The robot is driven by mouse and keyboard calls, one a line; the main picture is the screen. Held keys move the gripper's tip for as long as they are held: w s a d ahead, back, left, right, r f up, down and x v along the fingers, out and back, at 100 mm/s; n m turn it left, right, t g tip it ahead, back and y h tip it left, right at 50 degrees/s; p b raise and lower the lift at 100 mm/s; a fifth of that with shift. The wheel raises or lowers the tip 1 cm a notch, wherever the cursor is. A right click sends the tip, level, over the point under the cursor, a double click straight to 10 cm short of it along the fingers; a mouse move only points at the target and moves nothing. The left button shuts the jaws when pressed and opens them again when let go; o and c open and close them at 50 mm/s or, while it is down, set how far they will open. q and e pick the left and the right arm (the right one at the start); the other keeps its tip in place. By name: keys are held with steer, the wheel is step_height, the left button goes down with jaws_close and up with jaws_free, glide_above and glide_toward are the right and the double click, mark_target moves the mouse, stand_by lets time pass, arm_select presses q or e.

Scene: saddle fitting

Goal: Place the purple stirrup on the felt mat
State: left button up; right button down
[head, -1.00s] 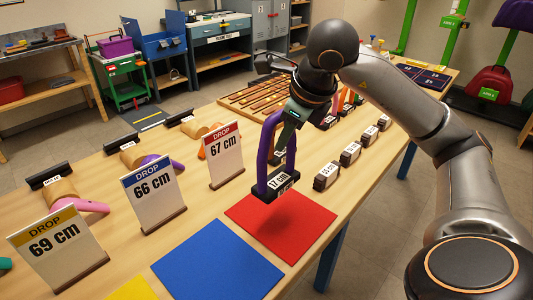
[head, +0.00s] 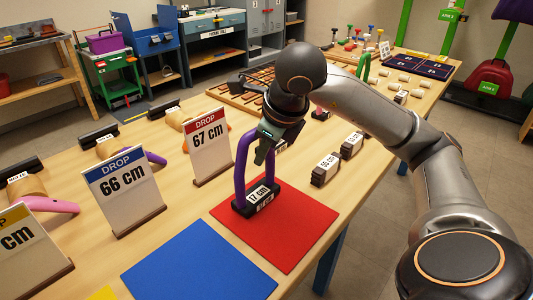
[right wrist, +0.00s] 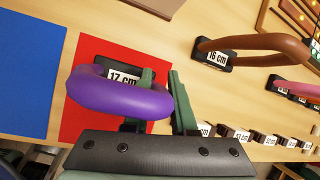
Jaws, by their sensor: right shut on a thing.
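The purple stirrup (head: 241,166) has a purple arch and a black base labelled 17 cm (head: 262,194). It is upright over the far part of the red felt mat (head: 283,230); the base looks down at the mat, though I cannot tell for certain that it touches. My right gripper (head: 263,153) is shut on the right side of the arch. In the right wrist view, its green fingers (right wrist: 161,98) close around the purple ring (right wrist: 110,98), with the red mat (right wrist: 92,60) beneath. My left gripper is not in view.
A blue mat (head: 200,262) lies left of the red one. Drop cards reading 67 cm (head: 208,145) and 66 cm (head: 124,190) stand to the left, with other stirrups behind them. Small black labelled blocks (head: 326,168) lie to the right. A wooden compartment tray (head: 238,92) is behind.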

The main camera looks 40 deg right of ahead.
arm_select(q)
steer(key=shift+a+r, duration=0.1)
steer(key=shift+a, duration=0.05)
arm_select(e)
steer(key=shift+w+a+r, duration=0.1)
steer(key=shift+f, duration=0.2)
steer(key=c, duration=0.7)
jaws_free()
steer(key=shift+r, duration=0.1)
